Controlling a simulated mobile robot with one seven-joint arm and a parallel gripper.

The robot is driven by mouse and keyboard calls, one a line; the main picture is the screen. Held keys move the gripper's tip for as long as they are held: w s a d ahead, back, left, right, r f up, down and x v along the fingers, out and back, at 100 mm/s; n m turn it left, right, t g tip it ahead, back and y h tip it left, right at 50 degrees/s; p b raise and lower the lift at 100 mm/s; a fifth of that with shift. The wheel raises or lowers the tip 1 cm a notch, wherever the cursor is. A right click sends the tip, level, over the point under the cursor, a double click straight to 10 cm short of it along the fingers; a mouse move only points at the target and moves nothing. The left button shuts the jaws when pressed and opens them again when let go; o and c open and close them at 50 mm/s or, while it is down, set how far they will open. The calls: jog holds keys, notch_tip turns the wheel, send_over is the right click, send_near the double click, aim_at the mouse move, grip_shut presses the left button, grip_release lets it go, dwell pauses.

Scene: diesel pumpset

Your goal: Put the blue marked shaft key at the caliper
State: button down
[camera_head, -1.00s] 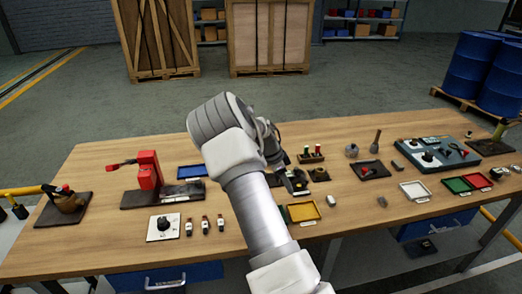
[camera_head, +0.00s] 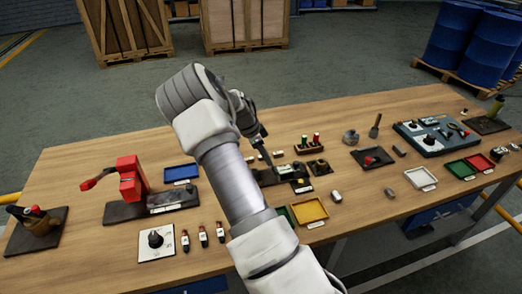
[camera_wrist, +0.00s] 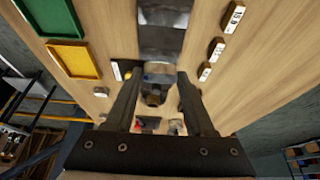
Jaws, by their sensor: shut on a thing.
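My gripper (camera_head: 266,160) reaches down over the middle of the table, behind my arm in the head view. A dark base with grey parts (camera_head: 284,171) lies just below and right of the fingertips in the head view. I cannot tell for sure which thing is the caliper.
A red press (camera_head: 131,178) and a blue tray (camera_head: 181,172) stand left. A yellow tray (camera_head: 309,211) lies near the front edge. A wooden rack (camera_head: 310,147) stands behind the gripper. Green (camera_head: 460,169) and red (camera_head: 480,162) trays lie right.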

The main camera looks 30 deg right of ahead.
aim_at(268, 176)
dwell(0.5)
notch_tip(268, 176, down, 7)
jog(key=b, duration=0.6)
jog(key=shift+f, duration=0.1)
jog(key=shift+f+b, duration=0.35)
jog(key=shift+b, duration=0.3)
dwell(0.8)
jog(key=shift+c, duration=0.9)
grip_release()
jog(key=shift+r, duration=0.15)
jog(key=shift+r+p, duration=1.65)
jog(key=shift+r, duration=1.75)
jog(key=shift+a+r, duration=0.1)
